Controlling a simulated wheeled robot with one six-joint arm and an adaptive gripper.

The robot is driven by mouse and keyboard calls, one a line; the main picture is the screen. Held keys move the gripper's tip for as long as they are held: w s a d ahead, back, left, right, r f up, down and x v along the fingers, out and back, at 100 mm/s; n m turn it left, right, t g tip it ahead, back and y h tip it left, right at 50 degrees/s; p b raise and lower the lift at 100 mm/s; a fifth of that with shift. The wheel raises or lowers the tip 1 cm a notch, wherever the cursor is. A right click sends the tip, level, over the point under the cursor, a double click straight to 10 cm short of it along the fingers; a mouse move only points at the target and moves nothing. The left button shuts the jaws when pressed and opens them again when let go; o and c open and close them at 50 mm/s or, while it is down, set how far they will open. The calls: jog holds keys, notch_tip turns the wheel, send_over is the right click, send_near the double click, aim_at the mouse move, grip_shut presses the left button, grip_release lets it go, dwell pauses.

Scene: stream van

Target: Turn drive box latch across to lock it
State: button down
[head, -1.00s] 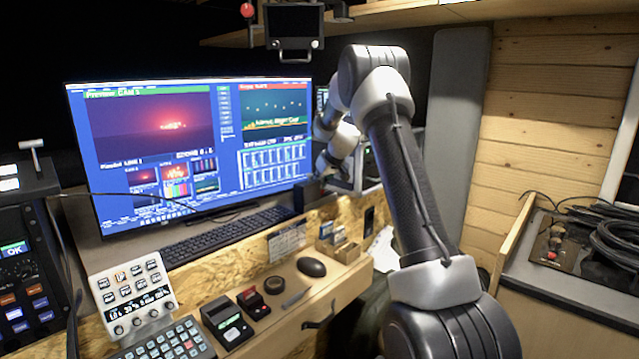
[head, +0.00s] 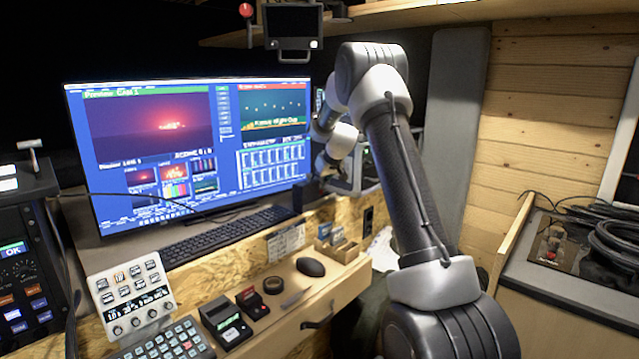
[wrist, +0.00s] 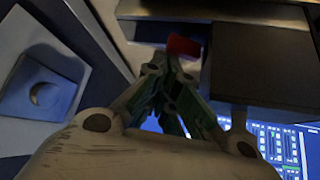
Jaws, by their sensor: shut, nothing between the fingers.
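In the wrist view my gripper (wrist: 172,66) is shut, with its dark green fingers together and nothing seen between them. A small red piece (wrist: 183,45), which may be the drive box latch, shows just beyond the fingertips. I cannot tell whether they touch it, or which way it is turned. A dark box (wrist: 262,65) lies right of the fingers and may be the drive box. In the head view my wrist is beside the right edge of the large monitor, and the fingertips and latch cannot be made out there.
The large monitor (head: 190,150) stands left of my wrist, with a keyboard (head: 215,238) below it. A mouse (head: 311,266) and small devices sit on the wooden ledge. A tall grey panel (head: 458,130) stands right of the arm. A blue square part (wrist: 40,85) shows in the wrist view.

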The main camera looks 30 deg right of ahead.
jog(key=shift+s+d+m, duration=0.15)
jog(key=shift+m, duration=0.15)
jog(key=shift+s+d+f, duration=0.1)
jog(key=shift+s+d, duration=0.1)
jog(key=shift+s, duration=0.35)
dwell(0.3)
jog(key=shift+s+a+f, duration=0.1)
jog(key=shift+s, duration=0.25)
dwell(0.8)
